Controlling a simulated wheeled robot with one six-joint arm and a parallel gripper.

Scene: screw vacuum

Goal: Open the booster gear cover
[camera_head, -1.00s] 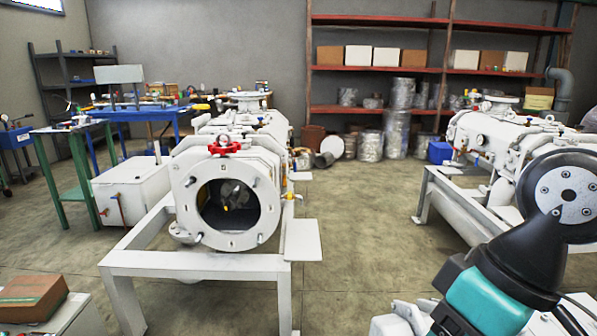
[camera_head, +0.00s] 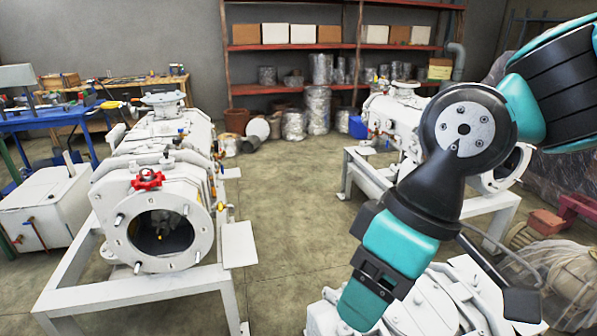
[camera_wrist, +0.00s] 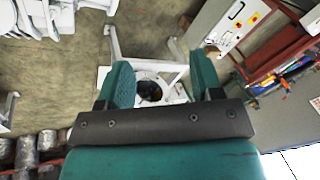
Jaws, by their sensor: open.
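A white pump machine (camera_head: 160,150) on a white frame stands at left in the head view. Its round front flange (camera_head: 198,243) has a dark open bore, with a red handwheel (camera_head: 147,179) above it. I cannot tell which part is the booster gear cover. My gripper (camera_head: 350,318) points down over the lower middle, near a white machine partly cut off by the bottom edge (camera_head: 440,305). In the wrist view my gripper (camera_wrist: 162,80) is open, its two teal fingers apart with nothing between them. A dark round opening (camera_wrist: 149,91) on white parts shows beyond them.
Another white pump (camera_head: 398,113) stands at the back right, partly hidden by my arm. A red shelf (camera_head: 300,88) with boxes lines the back wall. A blue bench (camera_head: 50,120) is at left. The floor (camera_head: 295,200) between the machines is clear.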

